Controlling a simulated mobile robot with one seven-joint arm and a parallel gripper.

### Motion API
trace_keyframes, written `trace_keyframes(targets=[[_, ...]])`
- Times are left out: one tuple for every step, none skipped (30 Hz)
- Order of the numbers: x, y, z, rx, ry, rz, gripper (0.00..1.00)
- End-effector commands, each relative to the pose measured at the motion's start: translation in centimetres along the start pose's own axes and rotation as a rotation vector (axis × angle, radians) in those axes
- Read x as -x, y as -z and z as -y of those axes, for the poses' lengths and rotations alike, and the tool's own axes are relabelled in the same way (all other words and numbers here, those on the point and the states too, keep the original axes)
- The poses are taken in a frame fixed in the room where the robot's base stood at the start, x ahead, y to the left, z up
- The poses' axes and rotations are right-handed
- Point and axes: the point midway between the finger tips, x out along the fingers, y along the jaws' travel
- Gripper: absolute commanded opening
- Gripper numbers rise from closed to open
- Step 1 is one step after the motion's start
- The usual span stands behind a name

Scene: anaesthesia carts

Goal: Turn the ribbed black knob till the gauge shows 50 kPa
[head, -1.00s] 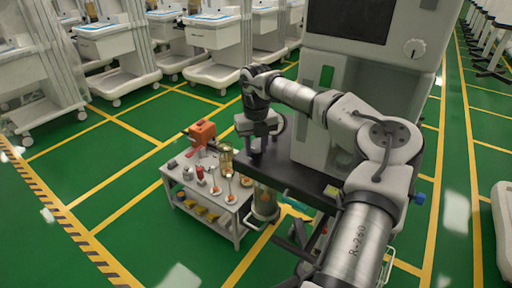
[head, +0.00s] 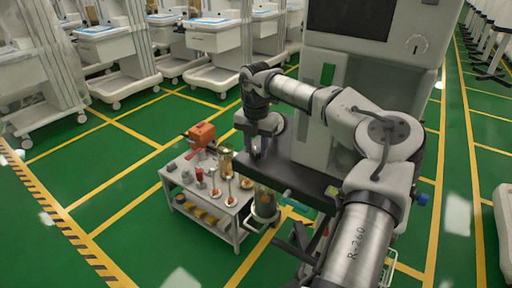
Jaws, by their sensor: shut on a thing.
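My gripper (head: 257,150) points down at the left end of the dark shelf (head: 300,178) of the tall grey machine. It is shut on a small dark thing there, which fits the ribbed black knob. The hand mostly hides this thing, and its ribs cannot be made out.
A low grey cart (head: 240,228) with an orange device (head: 201,134), a brass-coloured cylinder (head: 225,160) and several small parts stands left of the shelf. White carts (head: 112,45) line the back. Green floor at the left is free.

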Motion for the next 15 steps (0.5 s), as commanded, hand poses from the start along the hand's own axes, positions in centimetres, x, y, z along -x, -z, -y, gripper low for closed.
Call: trace_keyframes(targets=[[0.06, -0.04, -0.01, -0.013, -0.001, 0.002, 0.11], [0.06, -0.04, -0.01, -0.022, -0.001, 0.002, 0.11], [0.07, -0.04, -0.01, -0.03, -0.001, 0.001, 0.11], [0.07, -0.04, -0.01, -0.035, -0.001, 0.001, 0.11], [0.07, -0.04, -0.01, -0.039, -0.001, 0.001, 0.11], [0.08, -0.04, -0.01, -0.044, -0.001, 0.001, 0.11], [0.08, -0.04, -0.01, -0.048, -0.001, 0.001, 0.11], [0.08, -0.04, -0.01, -0.05, -0.001, 0.001, 0.11], [0.08, -0.03, -0.01, -0.052, -0.001, 0.001, 0.11], [0.09, -0.03, -0.02, -0.053, -0.001, 0.001, 0.11], [0.09, -0.03, -0.01, -0.054, -0.001, 0.001, 0.11], [0.09, -0.03, -0.01, -0.054, -0.001, 0.001, 0.11], [0.09, -0.03, -0.02, -0.054, -0.001, 0.001, 0.11], [0.09, -0.03, -0.01, -0.054, -0.001, 0.001, 0.11], [0.09, -0.03, -0.01, -0.053, -0.001, 0.001, 0.11]])
